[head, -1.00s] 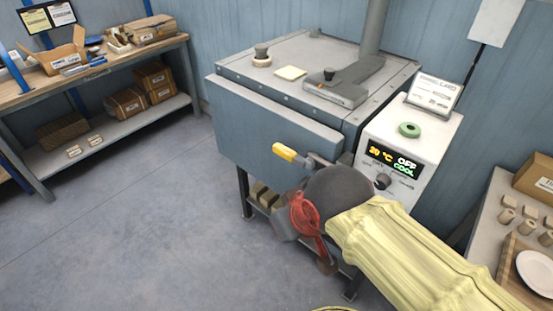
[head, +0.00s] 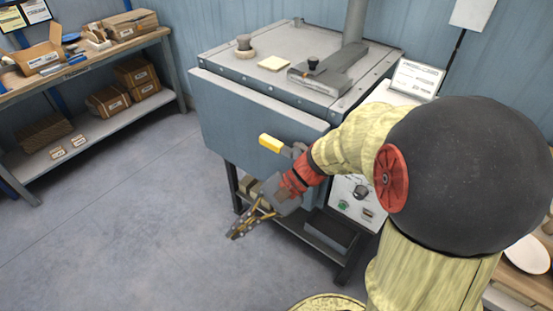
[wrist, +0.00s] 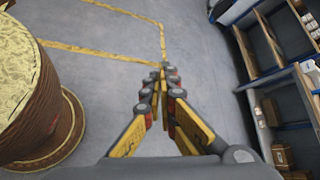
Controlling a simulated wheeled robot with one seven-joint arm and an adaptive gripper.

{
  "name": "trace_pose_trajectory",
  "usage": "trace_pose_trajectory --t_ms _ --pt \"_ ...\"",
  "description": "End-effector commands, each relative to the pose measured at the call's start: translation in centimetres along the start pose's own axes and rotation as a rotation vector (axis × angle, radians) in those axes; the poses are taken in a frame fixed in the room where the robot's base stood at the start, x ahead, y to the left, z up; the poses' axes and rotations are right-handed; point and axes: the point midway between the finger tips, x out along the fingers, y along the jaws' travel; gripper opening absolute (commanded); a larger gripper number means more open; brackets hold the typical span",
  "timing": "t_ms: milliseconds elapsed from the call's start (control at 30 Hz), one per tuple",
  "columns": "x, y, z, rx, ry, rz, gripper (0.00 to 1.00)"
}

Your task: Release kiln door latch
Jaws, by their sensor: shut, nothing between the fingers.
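The kiln (head: 262,118) is a blue-grey box on a dark stand, with its door on the front. The latch handle (head: 271,143) has a yellow grip and sticks out at the front right of the door. My gripper (head: 232,235) is shut and empty. It hangs in front of the kiln, below the latch and apart from it, pointing down and to the left. In the wrist view my gripper (wrist: 164,72) has its fingertips together over bare floor, and the latch does not show there.
A control box (head: 350,190) stands right of the kiln, partly behind my arm. A shelf bench (head: 100,65) with cartons is at the left. A white plate (head: 528,255) lies at the right edge. The floor (head: 120,210) in front is clear.

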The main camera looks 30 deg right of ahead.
Motion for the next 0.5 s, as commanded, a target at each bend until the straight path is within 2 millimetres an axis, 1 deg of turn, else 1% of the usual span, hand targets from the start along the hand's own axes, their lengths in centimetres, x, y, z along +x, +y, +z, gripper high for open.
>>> trace_pose_trajectory --t_ms 33,67,133,167,200,233,267,300,367,400,500 --pt "-0.4 -0.8 -1.8 0.106 -0.059 -0.104 0.0" --pt "-0.8 -1.6 -2.8 0.16 -0.092 -0.172 0.0" --pt "-2.2 -3.0 -5.5 0.283 -0.165 -0.338 0.0" --pt "-3.0 -3.5 -6.9 0.332 -0.194 -0.413 0.0" --pt "-4.2 -4.0 -8.8 0.395 -0.228 -0.514 0.0" --pt "-5.2 -4.2 -10.3 0.438 -0.251 -0.59 0.0" --pt "-6.2 -4.3 -11.8 0.479 -0.273 -0.665 0.0" --pt "-7.7 -4.2 -13.8 0.528 -0.296 -0.764 0.0" --pt "-9.8 -3.5 -16.7 0.591 -0.322 -0.904 0.0" --pt "-11.1 -2.9 -18.5 0.627 -0.335 -0.989 0.0" --pt "-13.8 -1.1 -22.0 0.689 -0.352 -1.164 0.0"
